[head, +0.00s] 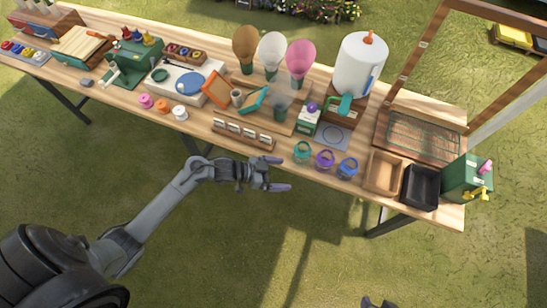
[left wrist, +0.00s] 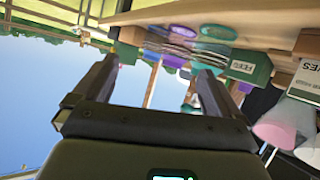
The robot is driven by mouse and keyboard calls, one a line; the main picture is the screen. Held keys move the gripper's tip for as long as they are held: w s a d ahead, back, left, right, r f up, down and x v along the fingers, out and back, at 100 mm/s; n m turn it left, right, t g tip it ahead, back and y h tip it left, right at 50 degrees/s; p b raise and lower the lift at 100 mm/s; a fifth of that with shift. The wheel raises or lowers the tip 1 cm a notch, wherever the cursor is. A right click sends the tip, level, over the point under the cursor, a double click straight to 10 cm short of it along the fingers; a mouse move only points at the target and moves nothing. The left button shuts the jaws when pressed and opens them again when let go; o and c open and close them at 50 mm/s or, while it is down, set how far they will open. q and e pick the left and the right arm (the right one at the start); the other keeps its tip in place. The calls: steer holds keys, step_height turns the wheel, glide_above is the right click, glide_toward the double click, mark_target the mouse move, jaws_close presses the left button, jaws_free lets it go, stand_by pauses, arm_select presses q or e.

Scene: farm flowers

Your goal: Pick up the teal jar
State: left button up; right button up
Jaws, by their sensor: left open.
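The teal jar (head: 302,152) stands upright near the front edge of the table, leftmost in a row with a purple jar (head: 325,159) and a blue jar (head: 347,167). My left gripper (head: 279,175) is open and empty, in front of the table edge and a little left of the teal jar, apart from it. In the left wrist view, my open fingers (left wrist: 157,68) show with nothing between them; a teal round shape (left wrist: 217,32) and a purple one (left wrist: 182,34) lie beyond. Only a dark tip of what looks like my right gripper (head: 378,302) shows at the bottom edge.
A wooden rack with labels (head: 243,134) stands left of the teal jar. A wooden tray (head: 383,173) and a black tray (head: 420,187) are at right. Grass in front is clear.

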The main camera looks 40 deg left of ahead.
mark_target(295, 153)
arm_select(q)
steer(key=shift+t+y, duration=0.3)
steer(key=shift+t, duration=0.3)
steer(key=w+a+b, duration=0.1)
steer(key=w, duration=0.1)
steer(key=w+a+f+b, duration=0.1)
steer(key=w+a+b, duration=0.2)
steer(key=w+b, duration=0.1)
steer(key=w, duration=0.1)
steer(key=shift+a+f, duration=0.15)
steer(key=shift+f, duration=0.25)
steer(key=b+x, duration=0.1)
steer(key=x, duration=0.4)
steer(key=shift+w+r, duration=0.1)
steer(key=shift+w+d+f, duration=0.25)
steer(key=shift+w, duration=0.15)
steer(key=b+x, duration=0.1)
steer(key=x, duration=0.2)
steer(key=shift+w+a, duration=0.1)
steer(key=shift+w, duration=0.15)
steer(key=shift+w+d+f, duration=0.15)
steer(key=shift+w+d, duration=0.15)
arm_select(e)
step_height(295, 153, down, 9)
steer(key=shift+w+a, duration=0.15)
steer(key=shift+a, duration=0.2)
arm_select(q)
steer(key=shift+c, duration=0.3)
